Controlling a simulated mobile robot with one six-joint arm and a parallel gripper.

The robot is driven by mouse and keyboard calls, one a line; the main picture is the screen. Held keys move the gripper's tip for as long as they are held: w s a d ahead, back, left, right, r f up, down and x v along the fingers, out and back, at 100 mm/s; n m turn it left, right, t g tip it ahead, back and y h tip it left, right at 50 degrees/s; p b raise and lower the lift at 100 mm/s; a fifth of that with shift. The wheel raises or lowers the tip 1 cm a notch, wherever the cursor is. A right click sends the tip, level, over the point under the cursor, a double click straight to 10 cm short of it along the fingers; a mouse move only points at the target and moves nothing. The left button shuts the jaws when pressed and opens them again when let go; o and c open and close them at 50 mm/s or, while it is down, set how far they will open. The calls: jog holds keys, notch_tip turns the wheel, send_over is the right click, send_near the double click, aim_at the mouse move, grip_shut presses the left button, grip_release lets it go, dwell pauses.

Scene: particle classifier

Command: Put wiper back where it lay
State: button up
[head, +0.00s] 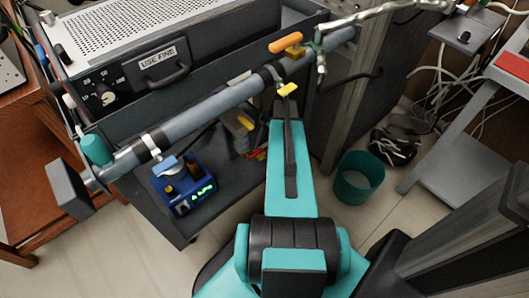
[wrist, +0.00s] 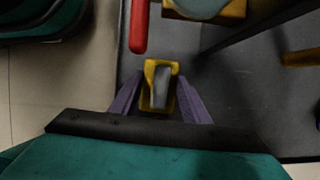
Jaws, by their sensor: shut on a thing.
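In the wrist view, my gripper (wrist: 158,100) is shut on a small yellow piece with a grey middle, which I take to be the wiper (wrist: 151,70). The purple fingers stand one on each side of it. Only its near end shows clearly. In the head view, my teal arm reaches away toward the cart, and its fingers do not show clearly. A small yellow piece (head: 288,90) shows at the arm's far end, below the pipe; I cannot tell if it is the wiper.
A red bar (wrist: 139,27) is close ahead and left of the held piece. A dark surface (wrist: 235,100) lies below. The cart's lower shelf (head: 188,222) bears a blue device (head: 183,183) and loose items (head: 240,125). The grey pipe (head: 205,110) crosses above. A teal bin (head: 358,185) stands right.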

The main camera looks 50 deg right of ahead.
aim_at(267, 144)
jog(key=shift+s+f, duration=0.1)
jog(key=shift+f, duration=1.35)
jog(key=shift+f, duration=0.2)
jog(key=o, duration=1.1)
jog(key=shift+f+b, duration=0.1)
jog(key=shift+b, duration=0.65)
jog(key=p+v, duration=0.1)
jog(key=v, duration=0.1)
jog(key=p+v, duration=0.1)
jog(key=v, duration=0.2)
jog(key=shift+a+r+p, duration=0.1)
jog(key=shift+r+p, duration=0.3)
jog(key=shift+v, duration=1)
jog(key=shift+p, duration=0.35)
